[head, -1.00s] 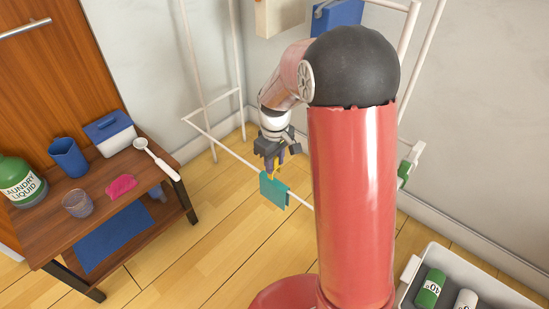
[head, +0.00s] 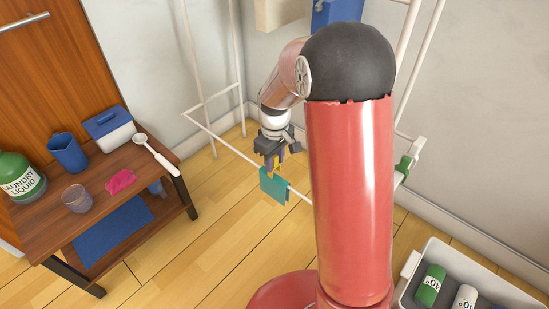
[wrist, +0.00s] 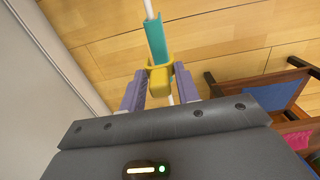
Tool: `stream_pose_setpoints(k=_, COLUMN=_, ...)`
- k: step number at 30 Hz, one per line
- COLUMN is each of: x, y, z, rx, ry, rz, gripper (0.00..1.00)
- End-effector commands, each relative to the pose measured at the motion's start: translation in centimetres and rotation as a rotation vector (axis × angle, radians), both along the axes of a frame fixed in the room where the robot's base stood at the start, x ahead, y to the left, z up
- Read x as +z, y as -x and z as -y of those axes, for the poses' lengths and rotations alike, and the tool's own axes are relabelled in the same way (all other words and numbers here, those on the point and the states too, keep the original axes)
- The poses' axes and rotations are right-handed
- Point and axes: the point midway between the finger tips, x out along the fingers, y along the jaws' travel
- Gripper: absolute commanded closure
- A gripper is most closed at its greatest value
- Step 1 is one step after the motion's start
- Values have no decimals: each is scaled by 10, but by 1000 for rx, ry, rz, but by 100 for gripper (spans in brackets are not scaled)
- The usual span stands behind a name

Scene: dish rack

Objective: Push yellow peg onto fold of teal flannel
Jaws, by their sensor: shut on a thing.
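The teal flannel (head: 273,186) hangs folded over a white rail in the head view. Its fold also shows along the rail in the wrist view (wrist: 155,42). My gripper (head: 271,168) is just above the flannel, pointing down. In the wrist view its two purple fingers (wrist: 160,88) are shut on the yellow peg (wrist: 160,77). The peg's far end meets the near end of the flannel's fold in that view. I cannot tell how far the peg reaches over the cloth.
The white rail (head: 222,141) belongs to a drying frame by the wall. A wooden table (head: 115,165) at left holds a blue cup (head: 68,153), a glass, a pink cloth (head: 120,181) and a detergent bottle. A grey crate (head: 450,262) with cans stands at lower right.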

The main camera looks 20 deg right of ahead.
Motion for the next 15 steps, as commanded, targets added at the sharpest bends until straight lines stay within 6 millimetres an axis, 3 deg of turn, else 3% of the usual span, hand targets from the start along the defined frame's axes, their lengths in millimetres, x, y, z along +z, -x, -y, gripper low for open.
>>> stream_pose_setpoints(k=15, x=-28, y=0, z=0, rx=0, ry=0, rz=-1, gripper=100)
